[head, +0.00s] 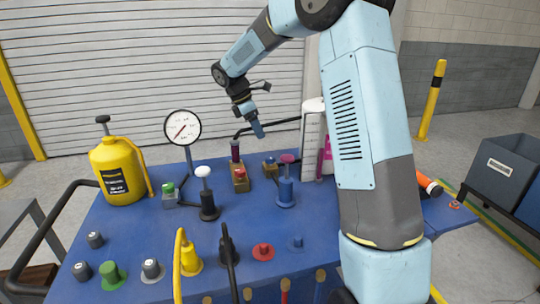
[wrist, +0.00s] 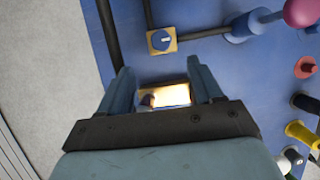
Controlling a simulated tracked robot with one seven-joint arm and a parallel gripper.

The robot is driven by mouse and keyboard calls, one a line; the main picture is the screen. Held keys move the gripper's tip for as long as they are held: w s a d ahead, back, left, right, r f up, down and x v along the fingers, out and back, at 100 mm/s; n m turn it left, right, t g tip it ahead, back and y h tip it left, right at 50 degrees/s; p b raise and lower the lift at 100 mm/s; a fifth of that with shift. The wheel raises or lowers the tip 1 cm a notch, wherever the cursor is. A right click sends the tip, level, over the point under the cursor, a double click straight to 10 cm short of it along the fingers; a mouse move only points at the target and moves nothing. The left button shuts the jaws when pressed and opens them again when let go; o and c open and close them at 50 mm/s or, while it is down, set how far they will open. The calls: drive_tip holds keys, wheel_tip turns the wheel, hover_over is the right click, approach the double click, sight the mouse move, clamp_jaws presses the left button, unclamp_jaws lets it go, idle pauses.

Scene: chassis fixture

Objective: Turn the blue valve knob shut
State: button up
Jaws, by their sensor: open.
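The blue knob (wrist: 161,40) is a small round dial with a white pointer line on a square yellow plate. It lies ahead of my fingertips in the wrist view. In the head view the knob (head: 270,162) sits toward the back of the blue table, beside a brass block (head: 240,183) with a red top. My gripper (head: 258,130) is in the air above the back of the table, apart from the knob. In the wrist view my gripper (wrist: 163,82) is open and empty, with a bright yellow surface showing between the fingers.
A blue post with a pink ball handle (head: 287,158) stands just in front of the knob. A dark pipe (wrist: 108,30) runs near it. A gauge (head: 183,127), a white-topped lever (head: 203,172) and a yellow canister (head: 118,172) stand to the left.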

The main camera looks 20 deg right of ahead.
sight(271, 156)
drive_tip(key=x, duration=1.2)
drive_tip(key=shift+f, duration=0.1)
drive_tip(key=c, duration=1.1)
drive_tip(key=shift+o, duration=0.2)
